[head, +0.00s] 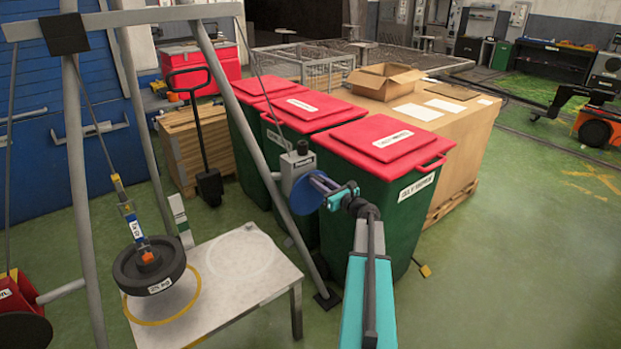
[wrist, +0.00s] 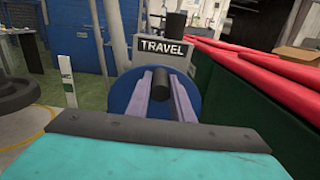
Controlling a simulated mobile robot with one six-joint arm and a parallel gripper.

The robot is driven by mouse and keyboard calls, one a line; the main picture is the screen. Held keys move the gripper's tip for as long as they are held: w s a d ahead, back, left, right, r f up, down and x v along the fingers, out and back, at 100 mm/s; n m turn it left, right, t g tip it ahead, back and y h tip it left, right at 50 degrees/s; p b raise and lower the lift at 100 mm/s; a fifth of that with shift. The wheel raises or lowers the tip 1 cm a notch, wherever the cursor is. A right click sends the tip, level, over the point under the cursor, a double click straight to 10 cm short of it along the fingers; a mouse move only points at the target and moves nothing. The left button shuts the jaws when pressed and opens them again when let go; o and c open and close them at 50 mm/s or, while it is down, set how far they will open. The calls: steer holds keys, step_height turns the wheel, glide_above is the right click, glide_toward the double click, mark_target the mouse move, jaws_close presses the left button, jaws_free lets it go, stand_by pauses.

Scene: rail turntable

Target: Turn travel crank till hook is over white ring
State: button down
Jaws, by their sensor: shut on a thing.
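The travel crank is a blue disc (head: 305,196) on a grey gearbox on the frame's right leg. In the wrist view the disc (wrist: 126,92) sits under a TRAVEL sign (wrist: 165,48). My gripper (head: 330,184) is shut on the crank's dark knob (wrist: 160,80), one finger on each side. The hook (head: 148,257), orange, hangs on the cable below a blue-and-white block, with a black round weight (head: 150,272) on it. The weight hangs over the yellow ring (head: 143,319) on the pale table. The white ring (head: 268,249) lies to the right, uncovered.
Green bins with red lids (head: 386,140) stand close behind and right of the crank. The frame's grey leg (head: 238,110) slants down beside it. A pallet truck (head: 208,183) stands behind the table (head: 262,294). Green floor is free at the right.

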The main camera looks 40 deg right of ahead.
steer(key=shift+a+f+b, duration=0.25)
steer(key=shift+a+b, duration=0.1)
steer(key=shift+a, duration=0.95)
steer(key=shift+w, duration=0.1)
steer(key=shift+a, duration=0.15)
steer(key=shift+a+f+b, duration=0.3)
steer(key=shift+a+b, duration=0.05)
steer(key=shift+a, duration=0.15)
steer(key=shift+a+f+b, duration=0.3)
steer(key=shift+a, duration=0.2)
steer(key=shift+w+a, duration=0.1)
steer(key=shift+a+f, duration=0.1)
steer(key=shift+f, duration=0.05)
steer(key=shift+a+f+b, duration=0.7)
steer(key=shift+b, duration=0.15)
steer(key=shift+a, duration=0.1)
steer(key=shift+f, duration=0.2)
